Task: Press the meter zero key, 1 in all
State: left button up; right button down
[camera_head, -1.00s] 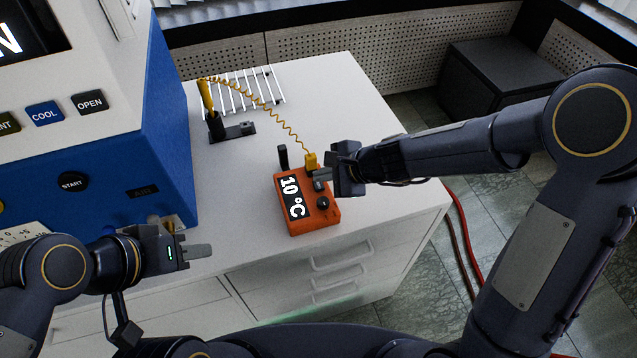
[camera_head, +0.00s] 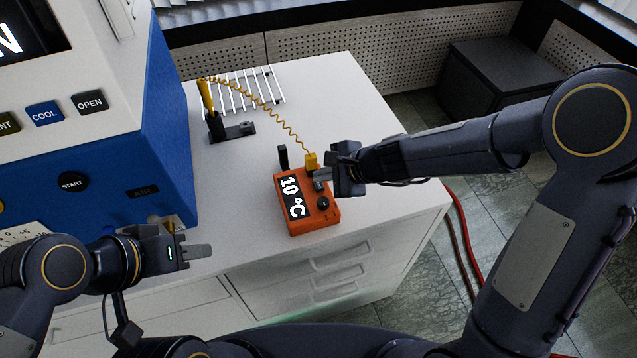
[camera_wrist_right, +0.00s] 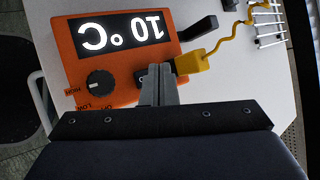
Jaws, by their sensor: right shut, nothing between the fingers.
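The meter (camera_head: 307,222) is an orange box on the white cabinet top, its display reading 10 °C. It also fills the upper left of the right wrist view (camera_wrist_right: 75,62). A dark key (camera_head: 318,186) sits beside the display, near the yellow plug; in the wrist view, the fingers largely cover it. My right gripper (camera_head: 322,175) is shut and empty, its fingertips (camera_wrist_right: 156,72) right over the key area. I cannot tell whether they touch or press it. My left gripper (camera_head: 197,251) hovers at the cabinet's front edge, away from the meter; its fingers show as one bar.
A dark knob (camera_head: 323,203) is on the meter. A yellow plug (camera_head: 311,161) and coiled cord lead to a yellow probe (camera_head: 206,95) in a black stand. A white wire rack (camera_head: 245,88) lies behind. A blue machine (camera_head: 160,140) stands left. The cabinet top's right side is clear.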

aim_at(323, 187)
jog(key=shift+f, duration=0.15)
jog(key=shift+f+b, duration=0.3)
jog(key=shift+b, duration=0.2)
jog(key=shift+f+b, duration=0.4)
jog(key=shift+b, duration=0.05)
dwell(0.4)
dwell(0.3)
jog(key=shift+r+p, duration=0.8)
notch_tip(323, 187, up, 5)
jog(key=p, duration=0.4)
jog(key=shift+r+p, duration=0.1)
jog(key=shift+p, duration=0.3)
